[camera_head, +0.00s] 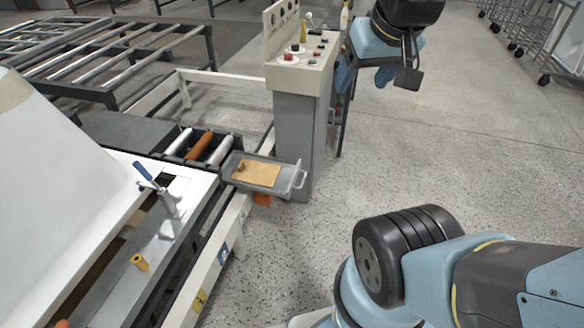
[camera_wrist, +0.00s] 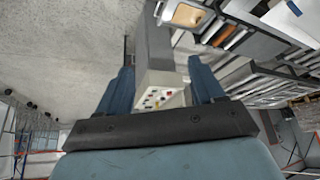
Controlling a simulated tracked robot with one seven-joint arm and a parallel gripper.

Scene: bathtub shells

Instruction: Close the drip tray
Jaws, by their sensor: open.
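The drip tray (camera_head: 287,184) is a shallow grey metal tray. It sticks out to the right from the side of the roller machine, with a bar handle (camera_head: 301,176) at its outer end. A tan sheet (camera_head: 256,173) and a small brown piece lie in it. In the wrist view the tray (camera_wrist: 202,24) shows upside down at the top, beyond the fingers. My gripper (camera_head: 365,77) is at the top right, behind and right of the control pedestal, apart from the tray. Its two blue fingers (camera_wrist: 165,85) are spread wide, and nothing is held between them.
The grey control pedestal (camera_head: 296,125), with buttons and small bottles on top, stands between my gripper and the tray. Rollers (camera_head: 200,146) lie left of the tray. A white panel and frame with a blue-handled clamp (camera_head: 158,190) are at left. The floor (camera_head: 440,150) at right is clear.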

